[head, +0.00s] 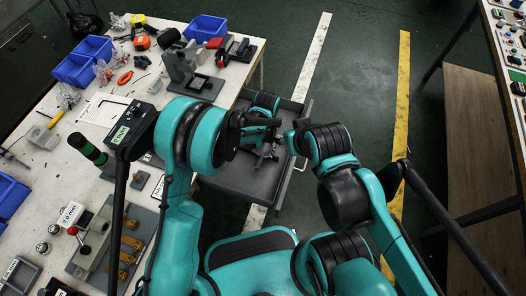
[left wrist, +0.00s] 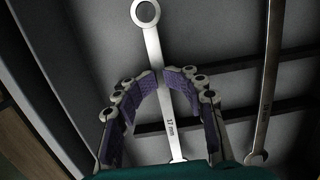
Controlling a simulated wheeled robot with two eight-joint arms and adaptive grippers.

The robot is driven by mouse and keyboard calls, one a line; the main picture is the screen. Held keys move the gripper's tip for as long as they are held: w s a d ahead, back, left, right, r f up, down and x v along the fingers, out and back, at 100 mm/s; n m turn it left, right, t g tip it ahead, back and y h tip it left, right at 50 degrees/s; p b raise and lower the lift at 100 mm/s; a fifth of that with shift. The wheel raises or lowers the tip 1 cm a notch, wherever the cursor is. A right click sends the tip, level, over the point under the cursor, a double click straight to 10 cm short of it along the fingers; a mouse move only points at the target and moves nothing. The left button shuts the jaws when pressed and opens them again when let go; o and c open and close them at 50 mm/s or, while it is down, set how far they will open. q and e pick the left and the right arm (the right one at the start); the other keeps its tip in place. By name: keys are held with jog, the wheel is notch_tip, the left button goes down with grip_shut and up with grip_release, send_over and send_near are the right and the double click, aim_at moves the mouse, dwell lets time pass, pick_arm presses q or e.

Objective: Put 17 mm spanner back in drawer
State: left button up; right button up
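The 17 mm spanner (left wrist: 152,48) is a bright steel spanner. In the left wrist view its ring end is at the top and the marking "17 mm" is on its shank. The open drawer (head: 230,176) is grey, under the bench's right side in the head view. My left gripper (head: 266,153) is down inside it there, and the spanner is too small to make out.
A second spanner (left wrist: 267,75) lies to the right across dark bars in the drawer. The workbench (head: 165,48) holds a vice, blue bins (head: 206,27) and tools. Green floor with white and yellow lines is open to the right, before another bench (head: 507,75).

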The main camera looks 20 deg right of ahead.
aim_at(264, 151)
pick_arm(q)
jog(key=shift+r+p, duration=0.45)
notch_tip(264, 151, up, 11)
jog(key=w+p, duration=0.1)
jog(key=p, duration=0.4)
jog(key=w+a+r+n+t, duration=0.1)
jog(key=a+r, duration=0.5)
jog(key=r, duration=0.2)
jog(key=s+a+r+n+t+h, duration=0.2)
jog(key=a+r, duration=0.6)
jog(key=a, duration=0.2)
jog(key=s+a+r+n+t, duration=0.1)
jog(key=s+a+n+t, duration=0.1)
jog(key=s+a, duration=0.3)
jog(key=s+a+r+n+t+y, duration=0.1)
jog(key=s+a+t, duration=0.2)
jog(key=a, duration=0.7)
jog(key=shift+s+r+n, duration=0.35)
jog(key=shift+s+n, duration=0.05)
jog(key=shift+s, duration=0.7)
jog(key=shift+d, duration=0.1)
